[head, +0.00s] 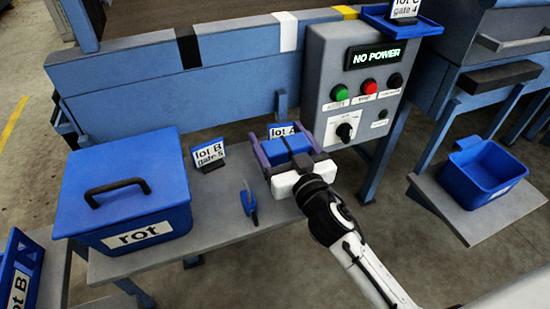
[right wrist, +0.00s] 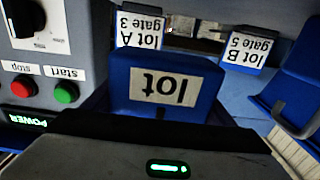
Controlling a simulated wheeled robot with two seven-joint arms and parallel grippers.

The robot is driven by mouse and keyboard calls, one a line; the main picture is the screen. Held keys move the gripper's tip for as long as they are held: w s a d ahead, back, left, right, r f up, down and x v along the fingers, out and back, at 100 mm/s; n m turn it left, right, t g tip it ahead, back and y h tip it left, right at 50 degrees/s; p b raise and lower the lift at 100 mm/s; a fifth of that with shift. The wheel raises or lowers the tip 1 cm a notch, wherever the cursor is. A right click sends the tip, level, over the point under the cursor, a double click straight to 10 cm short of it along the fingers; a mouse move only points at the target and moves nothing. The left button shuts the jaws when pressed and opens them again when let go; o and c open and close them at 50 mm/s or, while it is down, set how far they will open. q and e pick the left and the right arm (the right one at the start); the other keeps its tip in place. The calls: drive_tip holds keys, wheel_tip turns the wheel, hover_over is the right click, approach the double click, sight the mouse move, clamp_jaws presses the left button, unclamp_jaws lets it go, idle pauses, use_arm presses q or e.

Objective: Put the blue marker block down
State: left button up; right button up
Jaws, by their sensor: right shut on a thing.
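The blue marker block (head: 288,147) is between the two fingers of my right gripper (head: 286,148), which is shut on it over the right end of the grey bench. The gripper body hides part of the block in the head view. In the right wrist view the block (right wrist: 160,108) shows a white label reading "lot", upside down. I cannot tell whether the block touches the bench top. The lot A card (head: 283,131) stands just behind the block, and the lot B card (head: 209,153) stands to its left. My left gripper is not in view.
A blue lidded box marked "rot" (head: 125,195) fills the bench's left part. A blue-handled tool (head: 249,203) lies between box and gripper. A control box (head: 360,90) reading "NO POWER" rises behind right. A blue bin (head: 482,176) stands on the right shelf. The bench's front (head: 210,240) is bare.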

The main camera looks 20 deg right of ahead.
drive_tip(key=shift+f+b, duration=1.2)
drive_tip(key=shift+f, duration=1.25)
drive_tip(key=o, duration=0.8)
drive_tip(key=shift+f, duration=0.2)
drive_tip(key=o, duration=0.4)
drive_tip(key=shift+r, duration=0.15)
